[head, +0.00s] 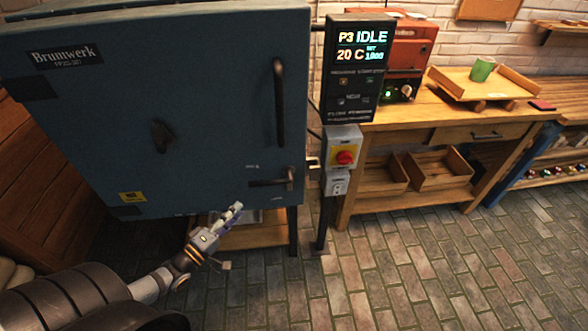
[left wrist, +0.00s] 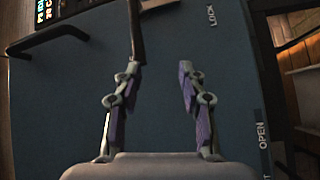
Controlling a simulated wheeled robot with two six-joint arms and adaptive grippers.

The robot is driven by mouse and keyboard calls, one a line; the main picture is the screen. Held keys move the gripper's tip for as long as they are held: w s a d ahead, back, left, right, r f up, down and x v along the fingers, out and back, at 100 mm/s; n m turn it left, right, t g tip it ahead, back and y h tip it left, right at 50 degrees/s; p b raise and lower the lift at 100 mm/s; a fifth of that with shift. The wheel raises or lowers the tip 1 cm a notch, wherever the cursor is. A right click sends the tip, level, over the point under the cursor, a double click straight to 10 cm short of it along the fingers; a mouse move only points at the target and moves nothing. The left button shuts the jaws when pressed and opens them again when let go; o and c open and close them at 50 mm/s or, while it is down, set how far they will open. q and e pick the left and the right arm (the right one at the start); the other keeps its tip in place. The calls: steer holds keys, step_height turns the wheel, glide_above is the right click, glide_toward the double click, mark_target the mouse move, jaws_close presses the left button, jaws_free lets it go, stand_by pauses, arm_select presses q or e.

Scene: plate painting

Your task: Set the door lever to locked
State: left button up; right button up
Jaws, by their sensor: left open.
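The door lever (head: 270,183) is a dark bar low on the right side of the blue kiln door (head: 200,110). It lies nearly level, its free end to the left. My left gripper (head: 236,210) is below and left of it. In the left wrist view, my left gripper (left wrist: 159,72) is open, with nothing between its fingers. There the lever (left wrist: 136,30) runs down to the left fingertip; I cannot tell whether they touch. A LOCK label (left wrist: 212,16) and an OPEN label (left wrist: 262,135) show to the right.
A long vertical handle (head: 279,102) stands on the door above the lever. A control panel (head: 354,75) and a box with a red knob (head: 345,157) stand just right of the door. A wooden workbench (head: 440,110) is farther right. The brick floor in front is clear.

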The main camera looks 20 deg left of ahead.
mark_target(264, 185)
arm_select(q)
steer(key=shift+n+t+h, duration=0.3)
steer(key=shift+h, duration=0.1)
steer(key=b+x, duration=0.1)
steer(key=x, duration=0.3)
steer(key=d+r+b+x, duration=0.1)
steer(key=x, duration=0.3)
steer(key=r+b+x, duration=0.1)
steer(key=x, duration=0.3)
steer(key=shift+s+d+r, duration=0.2)
steer(key=shift+s+r, duration=0.05)
arm_select(e)
steer(key=f, duration=0.1)
steer(key=s+f, duration=0.1)
steer(key=f, duration=0.1)
steer(key=shift+a, duration=0.2)
arm_select(q)
jaws_close()
arm_select(e)
steer(key=shift+s, duration=0.2)
